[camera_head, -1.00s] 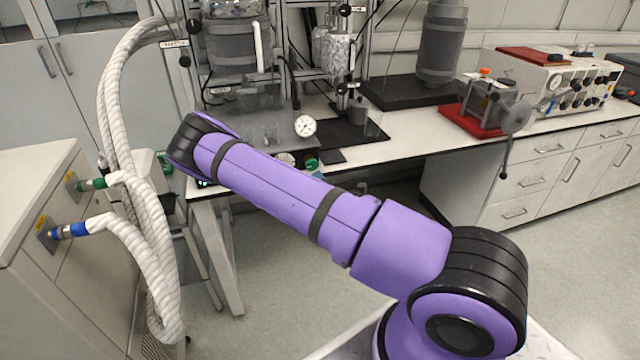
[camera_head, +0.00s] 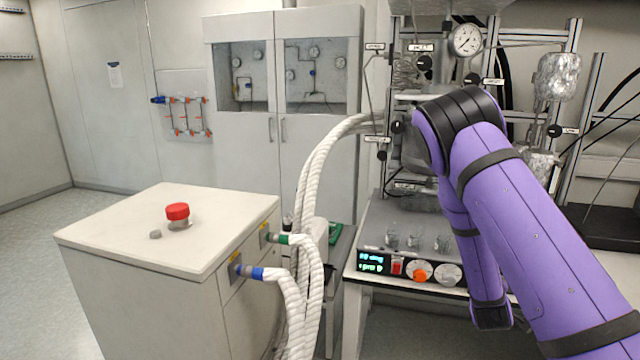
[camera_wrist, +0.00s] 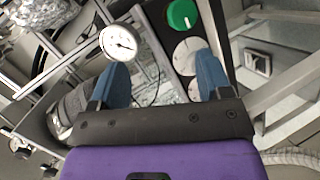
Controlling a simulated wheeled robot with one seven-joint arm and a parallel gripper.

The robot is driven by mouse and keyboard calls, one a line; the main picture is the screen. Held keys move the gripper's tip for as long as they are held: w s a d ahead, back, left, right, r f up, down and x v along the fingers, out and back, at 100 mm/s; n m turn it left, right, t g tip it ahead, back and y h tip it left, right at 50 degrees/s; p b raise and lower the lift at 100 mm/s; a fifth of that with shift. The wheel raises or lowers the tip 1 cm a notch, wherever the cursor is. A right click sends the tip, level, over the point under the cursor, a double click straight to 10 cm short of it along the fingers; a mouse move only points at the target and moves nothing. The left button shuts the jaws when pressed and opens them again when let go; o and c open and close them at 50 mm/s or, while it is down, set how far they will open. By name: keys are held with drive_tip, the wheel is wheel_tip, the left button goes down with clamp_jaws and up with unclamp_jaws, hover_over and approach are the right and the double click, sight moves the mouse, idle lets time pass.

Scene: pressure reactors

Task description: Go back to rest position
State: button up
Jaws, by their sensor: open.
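My gripper (camera_wrist: 162,76) shows in the wrist view with its two blue fingers spread apart, and nothing is seen between them. Behind the fingers are a round white pressure gauge (camera_wrist: 119,42), a green knob (camera_wrist: 183,15) and a pale dial (camera_wrist: 188,56) on a dark panel. In the head view my purple arm is bent at the right, with its far part hanging down in front of the bench. The fingers cannot be made out in that view.
A control box with an orange knob (camera_head: 421,271) stands on the bench close to my arm. Open floor (camera_head: 30,250) lies at the far left.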

drive_tip(key=s+a+r+m+g+y, duration=0.25)
drive_tip(key=s+a+r+m, duration=0.2)
drive_tip(key=r, duration=0.65)
drive_tip(key=s+a+r+m+g+y, duration=0.1)
drive_tip(key=s+a+r+m+y, duration=0.3)
drive_tip(key=r, duration=0.7)
drive_tip(key=s+a+r+g, duration=0.1)
drive_tip(key=s+r, duration=0.3)
drive_tip(key=s, duration=0.5)
drive_tip(key=s+a+r+g, duration=0.1)
drive_tip(key=s+r, duration=0.3)
drive_tip(key=s, duration=0.5)
drive_tip(key=s+a+r+g, duration=0.1)
drive_tip(key=s+a+r, duration=0.2)
drive_tip(key=s, duration=0.6)
drive_tip(key=shift+a+r+m+y, duration=0.15)
drive_tip(key=shift+r+m+y, duration=0.25)
drive_tip(key=shift+r, duration=0.25)
